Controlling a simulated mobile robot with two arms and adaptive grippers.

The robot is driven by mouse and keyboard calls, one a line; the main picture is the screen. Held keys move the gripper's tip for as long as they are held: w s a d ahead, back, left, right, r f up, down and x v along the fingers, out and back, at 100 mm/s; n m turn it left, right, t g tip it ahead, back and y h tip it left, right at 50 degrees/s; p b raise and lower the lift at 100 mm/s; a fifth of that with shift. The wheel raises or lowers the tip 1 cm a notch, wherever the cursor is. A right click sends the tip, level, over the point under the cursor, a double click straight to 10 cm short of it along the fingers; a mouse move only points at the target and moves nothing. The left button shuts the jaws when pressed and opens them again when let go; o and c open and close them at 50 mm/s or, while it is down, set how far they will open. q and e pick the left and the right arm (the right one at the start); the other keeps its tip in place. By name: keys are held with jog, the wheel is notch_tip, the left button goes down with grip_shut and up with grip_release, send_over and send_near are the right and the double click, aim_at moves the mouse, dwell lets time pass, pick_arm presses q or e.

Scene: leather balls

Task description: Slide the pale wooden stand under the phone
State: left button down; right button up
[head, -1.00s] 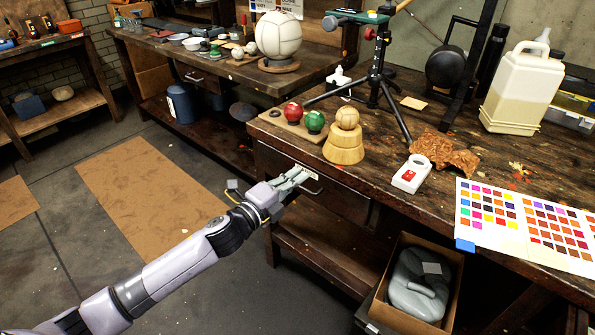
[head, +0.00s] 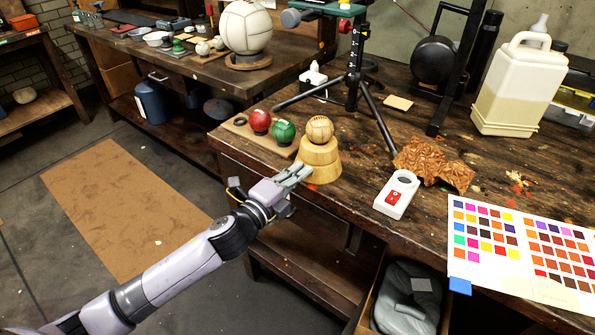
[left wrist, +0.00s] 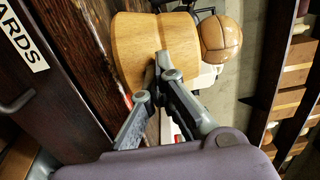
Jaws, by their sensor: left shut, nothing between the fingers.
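The pale wooden stand (head: 320,170) is round and stepped, near the front edge of the bench, with a small tan stitched ball (head: 319,129) on top. In the left wrist view the stand (left wrist: 140,40) is right ahead of my fingers, with the ball (left wrist: 221,40) beside it in the picture. My left gripper (head: 303,171) is shut and empty, its tips at the stand's front left side; I cannot tell whether they touch. I cannot make out a phone for certain. A tripod (head: 353,70) behind the stand carries a teal bar, cut off at the top.
A wooden board (head: 242,128) with a red ball (head: 260,121) and a green ball (head: 284,132) lies left of the stand. A white device (head: 397,194) and a crumpled brown piece (head: 432,166) lie to the right. Bare bench top lies between stand and device.

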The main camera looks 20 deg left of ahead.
aim_at(320, 154)
pick_arm(q)
jog(key=x, duration=0.9)
jog(key=shift+s+p, duration=0.1)
jog(key=shift+p, duration=0.3)
pick_arm(e)
jog(key=shift+a+r, duration=0.1)
jog(key=shift+r, duration=0.3)
pick_arm(q)
jog(key=shift+a, duration=0.1)
